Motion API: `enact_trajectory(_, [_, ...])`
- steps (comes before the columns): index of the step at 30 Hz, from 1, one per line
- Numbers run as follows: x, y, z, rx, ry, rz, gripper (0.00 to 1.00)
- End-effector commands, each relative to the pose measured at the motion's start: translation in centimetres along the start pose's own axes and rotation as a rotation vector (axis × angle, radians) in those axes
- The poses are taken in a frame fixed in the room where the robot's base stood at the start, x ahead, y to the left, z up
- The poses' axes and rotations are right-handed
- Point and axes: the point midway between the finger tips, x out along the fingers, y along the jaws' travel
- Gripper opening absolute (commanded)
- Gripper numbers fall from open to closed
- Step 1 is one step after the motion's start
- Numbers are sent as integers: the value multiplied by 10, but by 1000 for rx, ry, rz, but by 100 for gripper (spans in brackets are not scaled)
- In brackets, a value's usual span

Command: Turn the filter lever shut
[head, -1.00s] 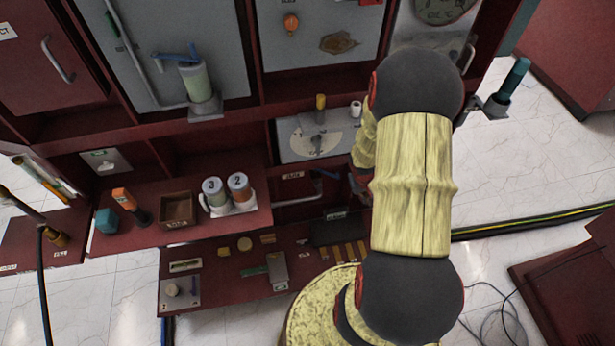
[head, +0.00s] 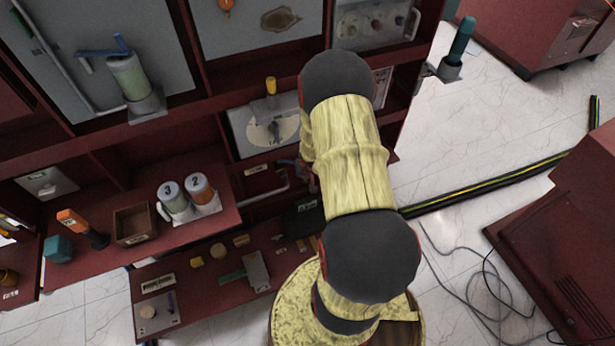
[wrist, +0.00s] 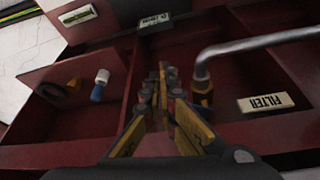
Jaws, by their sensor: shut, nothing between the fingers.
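A white FILTER label (wrist: 265,102) shows upside down in the wrist view, in a dark red compartment. Near it a grey bent bar (wrist: 245,45) runs to a dark and yellow end piece (wrist: 203,94). I cannot tell whether this bar is the filter lever. My gripper (wrist: 165,85) is shut and empty, left of the end piece. I cannot tell whether they touch. In the head view the grey bar (head: 268,192) shows low in the cabinet, left of my arm, which hides my gripper. A canister (head: 130,77) with a blue handle (head: 103,50) stands at upper left.
A dial plate (head: 265,127) sits above the bar's compartment. A shelf holds numbered cans (head: 185,200) and a brown box (head: 133,224). In the wrist view a blue-and-white piece (wrist: 99,86) lies in the left compartment. A striped cable (head: 490,188) crosses the floor at right.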

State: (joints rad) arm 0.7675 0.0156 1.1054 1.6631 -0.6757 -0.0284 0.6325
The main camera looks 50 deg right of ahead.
Motion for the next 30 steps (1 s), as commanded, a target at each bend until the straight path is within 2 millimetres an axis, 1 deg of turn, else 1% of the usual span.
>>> enact_trajectory(6, [7,0,-20,-1,-1,0,0])
enact_trajectory(13, [12,0,-34,-1,0,0,0])
enact_trajectory(30, [13,0,-38,-4,0,-1,0])
